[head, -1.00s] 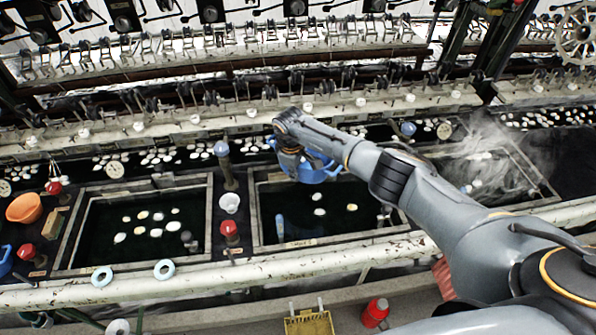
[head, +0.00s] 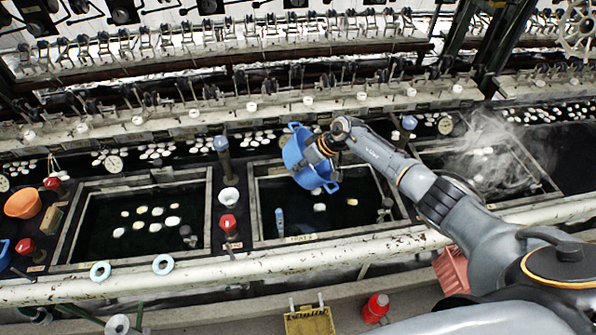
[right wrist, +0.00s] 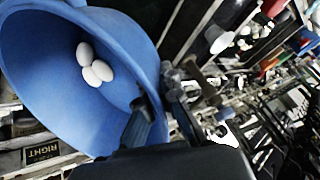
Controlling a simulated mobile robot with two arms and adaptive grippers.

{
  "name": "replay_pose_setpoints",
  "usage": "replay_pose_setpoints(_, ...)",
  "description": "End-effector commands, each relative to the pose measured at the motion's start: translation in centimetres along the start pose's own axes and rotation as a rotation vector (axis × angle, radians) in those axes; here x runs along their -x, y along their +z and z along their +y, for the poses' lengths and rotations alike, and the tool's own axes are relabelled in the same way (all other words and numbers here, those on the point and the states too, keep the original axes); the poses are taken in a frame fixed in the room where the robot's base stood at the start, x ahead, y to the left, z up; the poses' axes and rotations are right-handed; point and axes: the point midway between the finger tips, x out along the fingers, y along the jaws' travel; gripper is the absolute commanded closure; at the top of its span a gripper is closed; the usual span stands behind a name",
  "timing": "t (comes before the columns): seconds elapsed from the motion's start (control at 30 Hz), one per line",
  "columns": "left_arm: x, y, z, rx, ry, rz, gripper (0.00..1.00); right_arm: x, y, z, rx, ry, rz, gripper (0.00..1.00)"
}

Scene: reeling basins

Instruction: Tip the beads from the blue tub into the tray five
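The blue tub (head: 299,155) is held in the air over the dark, water-filled middle tray (head: 259,215), tilted steeply on its side. My right gripper (head: 325,147) is shut on the tub's rim; its fingers clasp the wall in the right wrist view (right wrist: 155,108). That view looks into the tub (right wrist: 40,75), where several white egg-shaped beads (right wrist: 97,65) lie against the wall. A few white pieces (head: 352,202) show in the middle tray. Its front label (head: 303,238) is too small to read surely. My left gripper is not in view.
A second framed tray (head: 68,235) with several white pieces lies to the left. A steaming tray (head: 545,190) is to the right. Posts with blue and red knobs (head: 228,222) and a white cup (head: 229,196) stand between the left and middle trays. A yellow basket (head: 310,322) is at the front.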

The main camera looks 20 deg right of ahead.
Motion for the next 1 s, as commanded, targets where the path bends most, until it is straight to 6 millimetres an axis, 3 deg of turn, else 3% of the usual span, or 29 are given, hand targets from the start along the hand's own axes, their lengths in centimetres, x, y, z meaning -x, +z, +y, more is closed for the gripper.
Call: replay_pose_setpoints(1.0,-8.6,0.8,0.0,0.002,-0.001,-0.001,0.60,2.6,0.7,0.9,-0.035,-0.198,0.260,1.00)
